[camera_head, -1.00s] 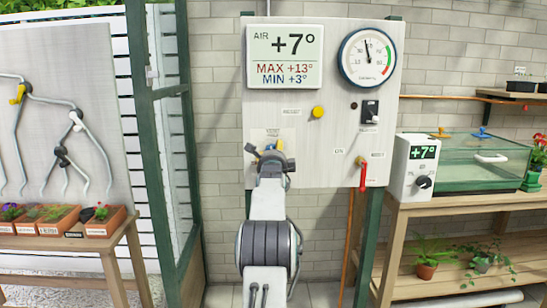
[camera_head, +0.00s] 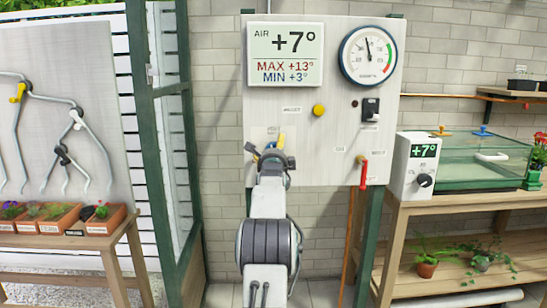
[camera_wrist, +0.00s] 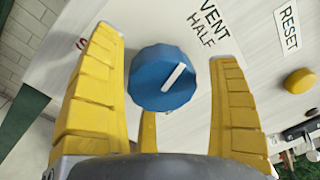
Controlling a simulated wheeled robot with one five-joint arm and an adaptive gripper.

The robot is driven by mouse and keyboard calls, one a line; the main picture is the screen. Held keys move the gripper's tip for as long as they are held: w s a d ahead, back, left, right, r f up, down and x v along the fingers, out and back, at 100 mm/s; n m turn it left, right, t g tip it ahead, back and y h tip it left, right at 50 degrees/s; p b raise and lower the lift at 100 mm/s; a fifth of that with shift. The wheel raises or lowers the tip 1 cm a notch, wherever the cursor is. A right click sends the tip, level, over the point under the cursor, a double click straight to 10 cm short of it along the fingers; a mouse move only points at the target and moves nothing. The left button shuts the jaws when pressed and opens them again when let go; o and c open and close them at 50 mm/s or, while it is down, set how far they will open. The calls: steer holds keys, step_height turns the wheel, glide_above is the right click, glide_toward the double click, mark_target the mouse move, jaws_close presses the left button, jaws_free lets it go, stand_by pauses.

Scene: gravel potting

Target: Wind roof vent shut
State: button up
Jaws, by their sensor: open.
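A blue faceted knob (camera_wrist: 165,77) with a white pointer line sits on the pale control panel (camera_wrist: 180,25). In the wrist view its pointer slants toward the upper right, and a label reading "VENT HALF" (camera_wrist: 208,22) is to the right. My gripper (camera_wrist: 165,90) is open, with one yellow finger on each side of the knob and visible gaps to it. In the head view my gripper (camera_head: 268,147) is at the lower left of the panel and mostly hides the knob. The roof vent itself is not in view.
A yellow button (camera_head: 318,110) labelled RESET in the wrist view is up and right of the knob. A red lever (camera_head: 364,174), a black switch (camera_head: 371,110) and a round gauge (camera_head: 367,56) are further right. A glass case (camera_head: 470,162) stands on the right bench.

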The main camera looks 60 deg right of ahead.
steer(key=shift+a, duration=0.15)
steer(key=v, duration=1.1)
steer(key=shift+s+a, duration=0.25)
steer(key=shift+a, duration=0.05)
